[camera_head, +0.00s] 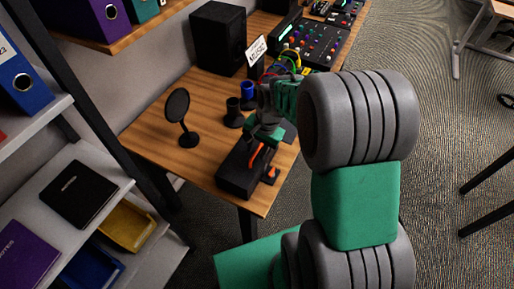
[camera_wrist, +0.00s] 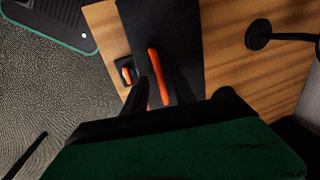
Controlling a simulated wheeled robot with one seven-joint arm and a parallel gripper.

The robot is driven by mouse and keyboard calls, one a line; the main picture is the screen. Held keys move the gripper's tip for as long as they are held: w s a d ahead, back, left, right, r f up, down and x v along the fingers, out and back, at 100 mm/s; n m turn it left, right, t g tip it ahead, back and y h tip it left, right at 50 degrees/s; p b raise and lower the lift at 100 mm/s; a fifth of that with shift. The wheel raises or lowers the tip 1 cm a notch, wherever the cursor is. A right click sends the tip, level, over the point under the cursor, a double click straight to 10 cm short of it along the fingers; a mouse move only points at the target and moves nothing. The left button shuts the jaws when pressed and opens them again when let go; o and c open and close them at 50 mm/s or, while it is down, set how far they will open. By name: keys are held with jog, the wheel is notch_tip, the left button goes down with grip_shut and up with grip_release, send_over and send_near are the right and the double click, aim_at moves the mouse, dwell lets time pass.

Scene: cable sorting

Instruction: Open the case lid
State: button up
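The black case (camera_head: 237,178) lies on the wooden desk near its front edge, and its lid looks shut. It also shows in the wrist view (camera_wrist: 178,22) as a dark flat top, partly hidden by my gripper. A long orange handle (camera_wrist: 154,72) runs along it; it shows in the head view too (camera_head: 257,156). My gripper (camera_wrist: 162,76) is over the case, its two dark fingers apart with the handle showing between them. I cannot tell whether they touch it. In the head view my gripper (camera_head: 261,141) is partly hidden by its own parts.
A small black item with an orange part (camera_head: 270,174) sits beside the case at the desk's edge. A round black stand (camera_head: 178,110) and dark cups (camera_head: 233,112) stand nearby. A black speaker (camera_head: 218,38) and a mixer (camera_head: 310,45) are farther back. Shelves (camera_head: 100,215) stand left.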

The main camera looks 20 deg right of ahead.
jog(key=shift+f, duration=0.15)
grip_shut()
dwell(1.4)
